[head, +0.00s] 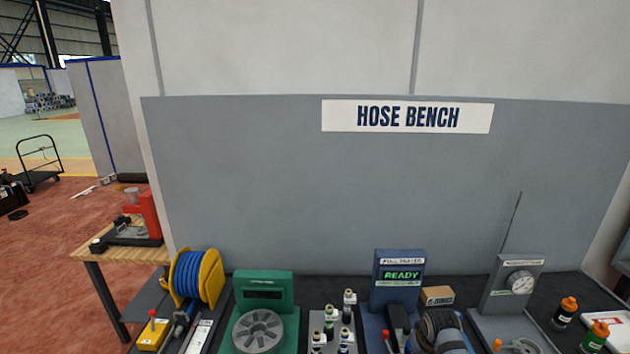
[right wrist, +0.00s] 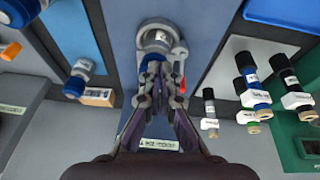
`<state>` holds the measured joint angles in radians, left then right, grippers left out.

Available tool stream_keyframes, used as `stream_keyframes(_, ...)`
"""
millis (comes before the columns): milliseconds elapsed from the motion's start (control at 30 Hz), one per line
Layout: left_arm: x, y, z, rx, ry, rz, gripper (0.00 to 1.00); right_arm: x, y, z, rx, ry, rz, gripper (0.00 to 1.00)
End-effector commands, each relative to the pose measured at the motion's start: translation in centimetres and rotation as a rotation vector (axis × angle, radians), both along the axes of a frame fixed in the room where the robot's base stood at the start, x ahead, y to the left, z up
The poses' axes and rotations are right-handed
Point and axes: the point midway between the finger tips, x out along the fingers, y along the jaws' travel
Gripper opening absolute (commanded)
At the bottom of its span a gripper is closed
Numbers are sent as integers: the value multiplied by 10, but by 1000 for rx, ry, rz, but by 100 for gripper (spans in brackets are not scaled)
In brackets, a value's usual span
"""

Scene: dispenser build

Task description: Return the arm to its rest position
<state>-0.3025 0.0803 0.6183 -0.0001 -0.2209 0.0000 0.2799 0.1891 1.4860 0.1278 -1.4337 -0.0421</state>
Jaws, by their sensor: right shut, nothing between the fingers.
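In the right wrist view my right gripper (right wrist: 160,82) is shut and empty. Its dark fingertips are close together just below a silver round fitting with a red part (right wrist: 162,40) on the blue tester. I cannot tell whether the tips touch it. In the head view the blue tester (head: 399,268) stands on the bench with a green READY display. A dark rounded form at its right foot may be part of my arm; no fingertips can be made out there. My left gripper is in neither view.
A rack of fittings (head: 316,322), a green machine (head: 265,283) and a yellow hose reel (head: 210,277) stand left of the tester. A gauge station (head: 500,292) and orange-capped bottles (head: 565,312) stand right.

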Motion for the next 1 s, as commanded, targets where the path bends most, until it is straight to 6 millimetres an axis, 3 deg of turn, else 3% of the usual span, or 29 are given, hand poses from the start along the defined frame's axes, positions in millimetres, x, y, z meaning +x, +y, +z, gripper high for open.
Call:
stream_keyframes(33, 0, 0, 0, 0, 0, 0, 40, -32, 9, -8, -9, 7, 16, 0)
stream_keyframes(100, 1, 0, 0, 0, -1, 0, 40, -71, 20, -10, -18, 10, 30, 0)
stream_keyframes(200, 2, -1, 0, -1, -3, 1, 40, -115, 31, -7, -25, 13, 44, 0)
stream_keyframes(500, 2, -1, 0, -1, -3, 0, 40, -206, 49, 21, -31, 15, 55, 0)
stream_keyframes(767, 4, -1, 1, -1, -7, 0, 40, -259, 57, 51, -31, 15, 52, 0)
stream_keyframes(1000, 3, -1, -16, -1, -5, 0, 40, -246, 51, -20, -30, 38, 44, 0)
